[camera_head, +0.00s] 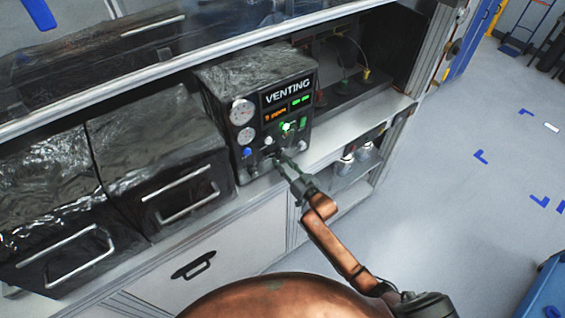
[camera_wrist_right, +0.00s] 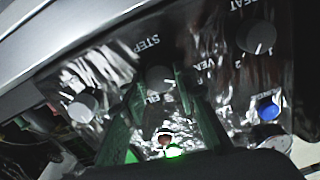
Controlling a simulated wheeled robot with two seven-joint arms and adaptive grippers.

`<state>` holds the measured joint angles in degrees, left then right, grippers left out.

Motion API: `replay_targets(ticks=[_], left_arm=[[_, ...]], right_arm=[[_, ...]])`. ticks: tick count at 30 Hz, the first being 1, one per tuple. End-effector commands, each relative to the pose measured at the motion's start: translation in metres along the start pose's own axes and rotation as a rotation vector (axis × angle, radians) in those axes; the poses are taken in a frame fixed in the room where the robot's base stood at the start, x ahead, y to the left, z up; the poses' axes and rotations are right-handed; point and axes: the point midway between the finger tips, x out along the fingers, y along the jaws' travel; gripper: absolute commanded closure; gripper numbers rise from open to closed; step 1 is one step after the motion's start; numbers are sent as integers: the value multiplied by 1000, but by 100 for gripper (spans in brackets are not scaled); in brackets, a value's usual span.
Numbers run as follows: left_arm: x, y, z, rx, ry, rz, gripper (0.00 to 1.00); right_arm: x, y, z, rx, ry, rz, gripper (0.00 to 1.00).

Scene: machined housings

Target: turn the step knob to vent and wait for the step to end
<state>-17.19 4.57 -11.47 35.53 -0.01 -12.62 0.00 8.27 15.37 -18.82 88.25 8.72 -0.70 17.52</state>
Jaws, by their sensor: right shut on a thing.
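The dark control unit (camera_head: 250,135) stands on the bench, and its display (camera_head: 287,92) reads VENTING, with small orange and green readouts below it. In the right wrist view the step knob (camera_wrist_right: 159,76), grey and round, sits under the label STEP, whose panel lettering appears upside down. My right gripper (camera_head: 281,162) is at the lower part of the unit's front. In the wrist view its green fingers (camera_wrist_right: 157,88) are on both sides of the step knob, shut on it. Which mark the knob points to is not clear. My left gripper is not in view.
Other knobs, one white (camera_wrist_right: 82,106) and one by the HEAT lettering (camera_wrist_right: 256,38), flank the step knob, with a blue button (camera_wrist_right: 268,107). A green lamp (camera_head: 288,127) glows on the front. Dark drawer boxes (camera_head: 160,165) stand left; the floor right (camera_head: 470,210) is open.

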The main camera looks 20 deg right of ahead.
Motion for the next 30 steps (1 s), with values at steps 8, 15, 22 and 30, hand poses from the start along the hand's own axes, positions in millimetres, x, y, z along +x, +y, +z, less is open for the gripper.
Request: replay_targets(ticks=[8,15,22,30], left_arm=[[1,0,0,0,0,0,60],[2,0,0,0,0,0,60],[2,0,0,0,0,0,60],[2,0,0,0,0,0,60]], right_arm=[[0,0,2,-129,-3,0,98],[0,0,2,-170,-3,0,98],[0,0,2,-176,-3,0,98],[0,0,2,-175,-3,0,67]])
